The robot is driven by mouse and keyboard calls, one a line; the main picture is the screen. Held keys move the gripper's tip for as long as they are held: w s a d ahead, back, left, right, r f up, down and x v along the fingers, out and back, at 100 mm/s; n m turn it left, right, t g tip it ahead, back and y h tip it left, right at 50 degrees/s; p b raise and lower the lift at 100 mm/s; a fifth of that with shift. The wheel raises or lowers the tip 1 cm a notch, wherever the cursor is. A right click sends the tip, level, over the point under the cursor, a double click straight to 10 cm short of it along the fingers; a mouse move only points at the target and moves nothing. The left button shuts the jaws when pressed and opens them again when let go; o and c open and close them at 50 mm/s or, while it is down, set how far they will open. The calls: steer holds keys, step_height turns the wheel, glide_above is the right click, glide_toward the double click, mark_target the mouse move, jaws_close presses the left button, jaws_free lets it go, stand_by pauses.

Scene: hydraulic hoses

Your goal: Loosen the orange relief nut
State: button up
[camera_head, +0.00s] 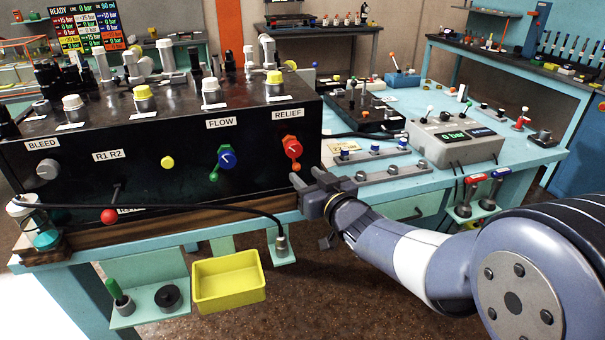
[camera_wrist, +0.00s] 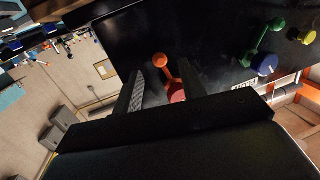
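Under the RELIEF label on the black console (camera_head: 255,178), a red knob (camera_head: 291,143) is fixed to the front face. An orange part with a short lever and ball end (camera_head: 296,166) hangs below it; the rest of the orange part is mostly hidden behind the knob. In the wrist view the orange ball end (camera_wrist: 160,60) and the red knob (camera_wrist: 177,95) show between and beyond my fingers. My gripper (camera_head: 305,175) is open and empty, just right of and below the orange lever. The wrist view also shows my gripper's (camera_wrist: 160,82) fingers apart. I see no clear contact.
A blue FLOW knob (camera_head: 227,158) with a green lever is left of RELIEF. A black hose (camera_head: 200,208) crosses in front of the console to a fitting (camera_head: 281,245). A yellow bin (camera_head: 228,280) hangs below. A grey gauge box (camera_head: 455,140) stands on the right bench.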

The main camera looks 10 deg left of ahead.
mark_target(294, 169)
steer(key=v, duration=0.7)
steer(key=shift+s+d, duration=0.15)
steer(key=shift+s, duration=0.05)
steer(key=x, duration=1)
steer(key=shift+w+a+p, duration=0.25)
steer(key=shift+p, duration=0.05)
steer(key=shift+a+p, duration=0.25)
steer(key=shift+p, duration=0.1)
steer(key=shift+s+a+f+m, duration=0.1)
steer(key=shift+s+a+m, duration=0.1)
steer(key=shift+m, duration=0.7)
steer(key=shift+d, duration=0.1)
